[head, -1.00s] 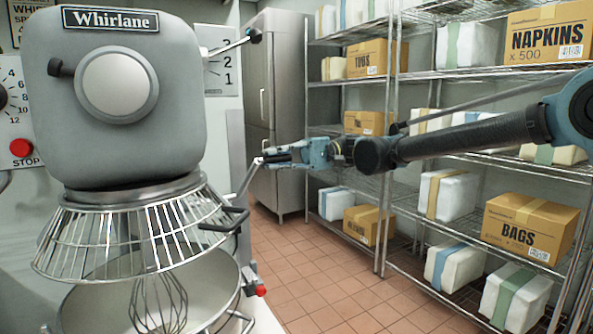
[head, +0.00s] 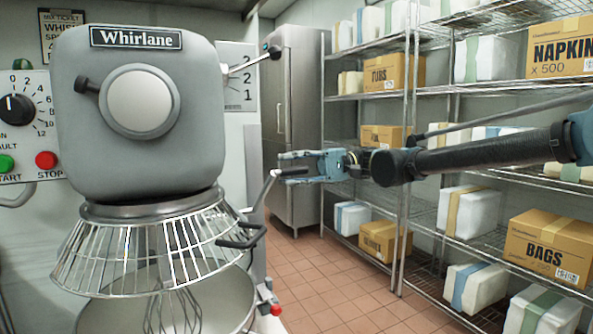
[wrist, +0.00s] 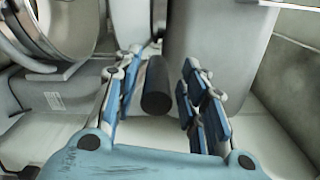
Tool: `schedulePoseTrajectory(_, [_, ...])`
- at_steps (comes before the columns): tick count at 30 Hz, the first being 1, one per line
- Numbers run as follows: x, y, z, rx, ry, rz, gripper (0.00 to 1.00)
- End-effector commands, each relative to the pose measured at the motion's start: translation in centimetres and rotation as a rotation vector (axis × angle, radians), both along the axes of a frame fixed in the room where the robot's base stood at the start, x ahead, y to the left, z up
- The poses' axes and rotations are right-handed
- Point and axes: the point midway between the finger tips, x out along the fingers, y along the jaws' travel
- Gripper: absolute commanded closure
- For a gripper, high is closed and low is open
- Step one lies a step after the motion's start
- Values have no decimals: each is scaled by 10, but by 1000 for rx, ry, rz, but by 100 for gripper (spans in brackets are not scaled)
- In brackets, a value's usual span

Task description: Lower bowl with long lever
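The steel bowl (head: 235,290) sits under the wire guard of the mixer, with the whisk hanging in it. The long lever (head: 265,190) rises on the right side of the mixer and bends right into a black grip (head: 292,171). My gripper (head: 298,166) is at that grip, coming from the right. In the wrist view the dark grip (wrist: 157,88) lies between my two fingers (wrist: 158,92), with a visible gap on both sides. The fingers are open and not closed on it. Part of the bowl is hidden by the guard.
The wire guard (head: 150,250) has a black handle (head: 242,236) just below the lever. A short lever (head: 255,60) sits higher up and a red knob (head: 276,310) lower down. Shelves (head: 440,220) with boxes stand right. The tiled floor (head: 330,280) is clear.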

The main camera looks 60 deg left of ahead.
Motion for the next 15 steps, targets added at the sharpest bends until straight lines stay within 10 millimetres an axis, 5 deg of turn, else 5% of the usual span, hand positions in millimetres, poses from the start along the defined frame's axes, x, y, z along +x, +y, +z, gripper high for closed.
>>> schedulePoseTrajectory(8, [1,-2,0,0,-1,3,61])
schedulePoseTrajectory(15, [30,-5,-1,0,-2,1,61])
